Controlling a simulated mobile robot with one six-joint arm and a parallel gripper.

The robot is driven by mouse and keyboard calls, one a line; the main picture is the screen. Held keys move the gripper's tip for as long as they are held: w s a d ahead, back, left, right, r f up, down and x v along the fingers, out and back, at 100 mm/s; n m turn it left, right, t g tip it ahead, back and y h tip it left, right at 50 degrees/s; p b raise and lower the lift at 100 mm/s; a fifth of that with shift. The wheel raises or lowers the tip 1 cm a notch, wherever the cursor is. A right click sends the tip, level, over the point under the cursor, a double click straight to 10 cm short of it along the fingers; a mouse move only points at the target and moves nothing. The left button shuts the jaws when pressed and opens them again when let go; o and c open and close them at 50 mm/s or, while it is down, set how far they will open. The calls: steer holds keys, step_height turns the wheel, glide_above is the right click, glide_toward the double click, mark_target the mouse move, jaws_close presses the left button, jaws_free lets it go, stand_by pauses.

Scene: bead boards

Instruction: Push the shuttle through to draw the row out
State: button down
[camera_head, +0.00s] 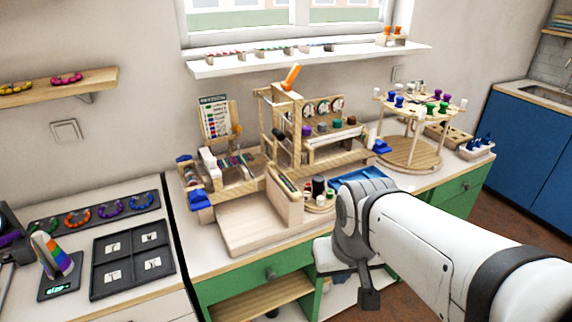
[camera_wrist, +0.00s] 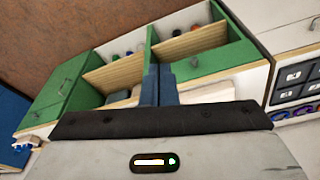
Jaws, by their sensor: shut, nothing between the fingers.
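A wooden bead loom (camera_head: 238,180) stands on the bench in the head view, with rows of coloured beads and blue end pieces. A taller wooden frame (camera_head: 267,118) with an orange handle (camera_head: 291,77) stands just right of it. I cannot tell which part is the shuttle; it is small or hidden at this distance. My gripper (camera_head: 369,298) hangs off the bench's front, right of and below the loom, clear of it. In the wrist view its two blue-grey fingers (camera_wrist: 159,70) are together and empty, over the green cabinet front.
A round tiered wooden stand (camera_head: 410,152) with coloured pegs is at the back right. A blue tray (camera_head: 357,175) lies behind my wrist. Left are a dark sectioned tray (camera_head: 132,262) and a strip of bead rings (camera_head: 97,212). Green drawers and open shelves (camera_head: 262,297) are below the bench.

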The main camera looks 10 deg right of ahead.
steer(key=shift+s+a, duration=0.1)
steer(key=m+t+y+b, duration=0.3)
steer(key=m+t+b, duration=0.3)
steer(key=m, duration=0.8)
glide_toward(299, 201)
steer(key=f+x, duration=0.1)
steer(key=x, duration=0.5)
steer(key=shift+r, duration=0.4)
